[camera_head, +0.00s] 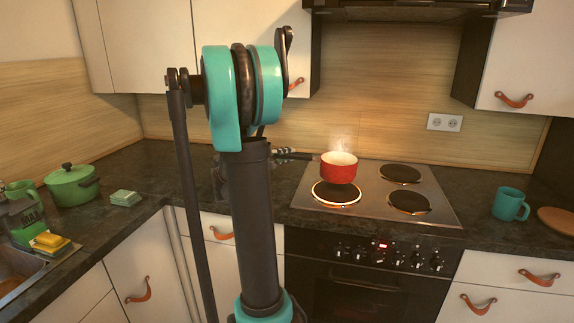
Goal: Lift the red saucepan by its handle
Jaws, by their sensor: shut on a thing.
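The red saucepan (339,169) is over the left side of the hob, with a pale inside and steam rising from it. It looks upright and seems to hang above the glowing front-left burner (336,193); the gap is hard to judge. Its dark handle (305,156) points left. My gripper (287,152) is shut on the handle, left of the pan. My arm hides part of the wrist and the counter behind it.
The hob (375,208) has two dark burners on the right. A teal mug (510,204) and a brown round board (557,221) are on the right counter. A green pot (72,185), green stacked pieces (125,198) and a sink with sponges are at left. The extractor hood (415,10) hangs above.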

